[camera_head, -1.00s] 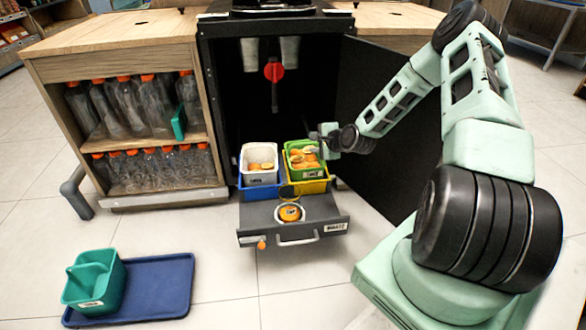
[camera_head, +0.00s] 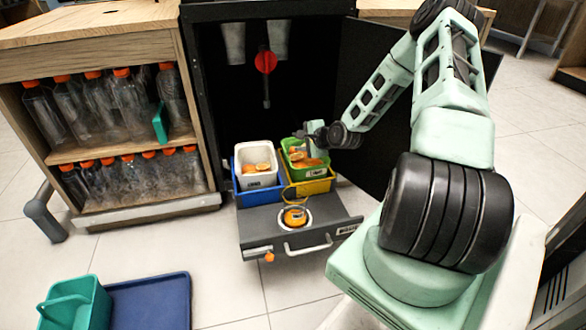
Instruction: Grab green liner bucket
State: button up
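The green liner bucket (camera_head: 297,167) holds orange pieces and sits in a yellow bucket (camera_head: 309,188) on the right of the pulled-out drawer. It looks tilted. My gripper (camera_head: 312,137) is at the bucket's upper right, at or very near its rim. The fingers are small and partly hidden, so I cannot tell whether they are closed on the rim.
A white liner (camera_head: 256,177) with orange pieces sits in a blue bucket (camera_head: 242,198) just left of the green one. The grey drawer (camera_head: 262,226) sticks out in front. The black cabinet door (camera_head: 385,120) stands open behind my arm. A teal caddy (camera_head: 72,305) and blue tray (camera_head: 150,302) lie on the floor.

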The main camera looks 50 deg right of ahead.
jog(key=shift+w+f, duration=0.2)
jog(key=shift+w, duration=0.05)
grip_shut()
jog(key=shift+r, duration=0.1)
dwell(1.2)
